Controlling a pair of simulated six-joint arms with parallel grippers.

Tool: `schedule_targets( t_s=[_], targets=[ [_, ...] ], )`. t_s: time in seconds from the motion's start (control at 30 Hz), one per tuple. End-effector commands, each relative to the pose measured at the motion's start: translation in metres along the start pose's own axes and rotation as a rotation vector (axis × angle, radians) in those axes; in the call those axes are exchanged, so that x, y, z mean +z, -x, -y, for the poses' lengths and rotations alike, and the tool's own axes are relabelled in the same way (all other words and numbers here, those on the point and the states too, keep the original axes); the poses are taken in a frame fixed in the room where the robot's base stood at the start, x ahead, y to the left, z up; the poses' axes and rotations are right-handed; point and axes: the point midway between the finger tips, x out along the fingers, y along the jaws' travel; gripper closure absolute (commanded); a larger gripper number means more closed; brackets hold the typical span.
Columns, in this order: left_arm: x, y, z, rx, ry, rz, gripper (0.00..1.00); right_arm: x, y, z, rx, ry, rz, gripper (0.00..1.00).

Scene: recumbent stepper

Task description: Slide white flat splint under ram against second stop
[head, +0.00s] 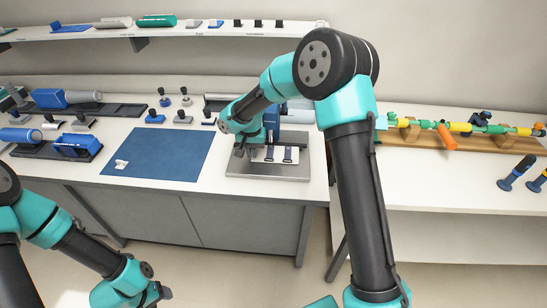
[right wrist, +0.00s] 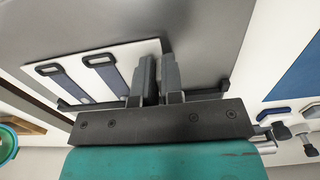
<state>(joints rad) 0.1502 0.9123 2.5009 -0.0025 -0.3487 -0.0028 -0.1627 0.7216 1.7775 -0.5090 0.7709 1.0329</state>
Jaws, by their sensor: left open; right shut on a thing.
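The white flat splint (head: 279,155) lies on the grey metal plate (head: 262,172) and carries two dark straps. It also shows in the right wrist view (right wrist: 123,53), left of the fingers. My right gripper (head: 246,150) is low over the plate's left part, shut on the splint's end; the fingers (right wrist: 157,80) hide the grip itself. A blue upright press part (head: 271,119), probably the ram's, stands behind the splint, partly covered by my right arm. A dark bar (right wrist: 72,107) runs beside the splint; I cannot tell which stop it is. My left gripper (head: 160,293) is open and empty, low at the bottom edge.
A blue mat (head: 165,152) lies left of the plate with a small white piece (head: 121,164) on it. Several dark-handled pieces stand behind the mat. Blue devices (head: 62,98) sit on the far left. A wooden rack (head: 470,140) with coloured rods stands right.

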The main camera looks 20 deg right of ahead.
Motion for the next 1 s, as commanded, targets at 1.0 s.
schedule_targets(
  t_s=[1.0],
  targets=[
    [0.0000,0.0000,0.0000,0.000,0.000,0.000,0.45,-0.0002,-0.0018,-0.0016,0.000,0.000,-0.001,0.70]
  ],
)
